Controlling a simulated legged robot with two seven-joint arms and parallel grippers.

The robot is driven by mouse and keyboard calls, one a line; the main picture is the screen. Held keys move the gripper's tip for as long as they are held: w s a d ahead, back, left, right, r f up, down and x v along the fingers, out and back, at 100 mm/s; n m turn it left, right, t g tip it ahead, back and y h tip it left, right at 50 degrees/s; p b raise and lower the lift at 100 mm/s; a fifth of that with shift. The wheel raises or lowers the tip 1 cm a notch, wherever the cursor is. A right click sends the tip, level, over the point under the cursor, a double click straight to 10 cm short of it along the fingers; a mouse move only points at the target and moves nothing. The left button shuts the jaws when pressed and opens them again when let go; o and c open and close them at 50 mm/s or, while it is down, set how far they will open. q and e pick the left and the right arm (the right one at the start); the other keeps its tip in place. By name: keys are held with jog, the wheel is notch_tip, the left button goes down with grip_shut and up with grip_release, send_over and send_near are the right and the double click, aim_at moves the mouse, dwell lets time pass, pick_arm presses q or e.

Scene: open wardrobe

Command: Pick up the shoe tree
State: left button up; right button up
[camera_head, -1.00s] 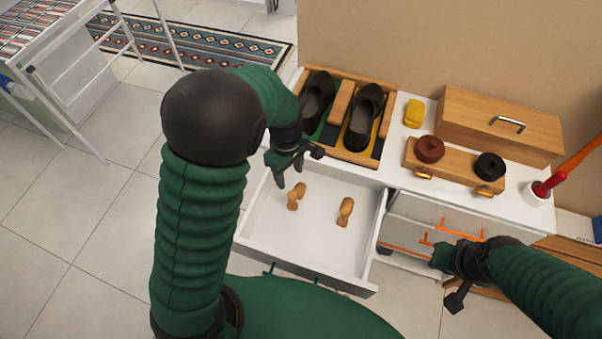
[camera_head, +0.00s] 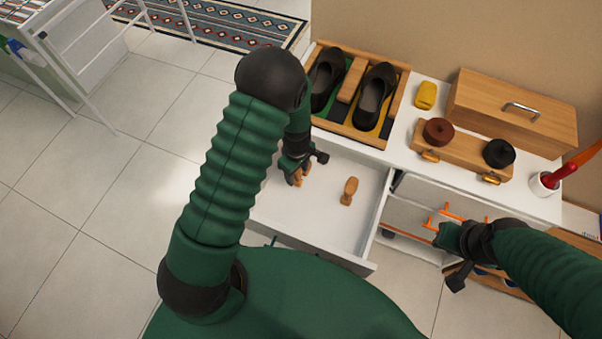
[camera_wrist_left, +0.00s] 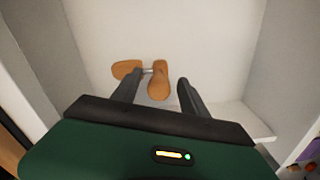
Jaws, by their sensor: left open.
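Two wooden shoe trees are in the open white drawer (camera_head: 330,222). The right shoe tree (camera_head: 349,190) lies clear on the drawer floor. The left shoe tree (camera_head: 301,176) is partly hidden by my left gripper (camera_head: 294,176). In the left wrist view this shoe tree (camera_wrist_left: 158,82) shows two tan wooden parts joined by a short metal rod. My left gripper is open, low in the drawer, with its fingers on either side of the larger wooden part; contact cannot be told. My right gripper (camera_head: 442,236) is by the cabinet front; its jaw opening is unclear.
A wooden tray (camera_head: 395,113) with two dark shoes stands on the cabinet top behind the drawer. A yellow object (camera_head: 426,95), a wooden box (camera_head: 513,112), and brown and black round items stand farther right. Drawer walls surround my left gripper.

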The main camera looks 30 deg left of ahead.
pick_arm(q)
jog(key=shift+a+f, duration=0.1)
jog(key=shift+f, duration=0.4)
jog(key=shift+w+a+f, duration=0.2)
jog(key=shift+w+a, duration=0.05)
jog(key=shift+a, duration=0.1)
jog(key=c, duration=0.4)
jog(key=shift+d+r, duration=0.1)
jog(key=shift+d, duration=0.2)
grip_shut()
